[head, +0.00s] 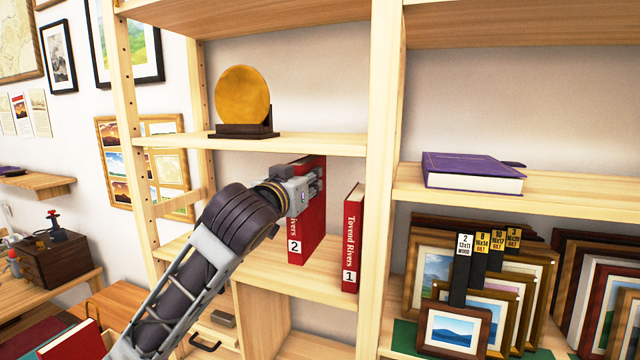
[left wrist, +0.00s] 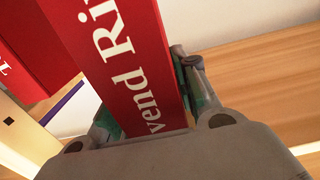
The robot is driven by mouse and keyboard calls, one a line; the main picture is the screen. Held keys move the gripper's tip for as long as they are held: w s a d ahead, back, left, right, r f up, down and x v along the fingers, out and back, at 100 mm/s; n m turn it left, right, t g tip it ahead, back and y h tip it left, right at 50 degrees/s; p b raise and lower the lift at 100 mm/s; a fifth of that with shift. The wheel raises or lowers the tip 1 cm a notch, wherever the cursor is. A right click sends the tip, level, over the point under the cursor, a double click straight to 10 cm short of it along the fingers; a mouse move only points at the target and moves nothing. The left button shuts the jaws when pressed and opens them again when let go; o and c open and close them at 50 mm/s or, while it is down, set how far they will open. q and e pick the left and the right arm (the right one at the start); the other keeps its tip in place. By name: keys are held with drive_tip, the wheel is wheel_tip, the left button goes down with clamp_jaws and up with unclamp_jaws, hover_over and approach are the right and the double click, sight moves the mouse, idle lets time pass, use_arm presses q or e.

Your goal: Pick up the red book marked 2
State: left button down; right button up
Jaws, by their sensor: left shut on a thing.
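The red book marked 2 (head: 307,225) stands upright on the middle shelf in the head view, with a white label 2 low on its spine. My left gripper (head: 308,186) is at the upper part of this book, shut on it. In the left wrist view the red spine with white lettering (left wrist: 120,60) runs between the fingers (left wrist: 150,115). The red book marked 1 (head: 352,240) stands upright just to the right, apart from it; part of a red book also shows at the left of the left wrist view (left wrist: 35,60). My right gripper is not in view.
The shelf board (head: 330,290) runs under both books, and a wooden upright (head: 380,180) stands right of book 1. A gold disc on a stand (head: 243,97) sits on the shelf above. A purple book (head: 472,172) and framed pictures (head: 452,328) are at right.

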use_arm(q)
drive_tip(key=s+a+b, duration=0.1)
drive_tip(key=s+a, duration=0.2)
drive_tip(key=a, duration=0.3)
drive_tip(key=s+a+b, duration=0.1)
drive_tip(key=s+a, duration=0.2)
drive_tip(key=a, duration=0.4)
drive_tip(key=shift+s+b, duration=0.35)
drive_tip(key=shift+b, duration=0.05)
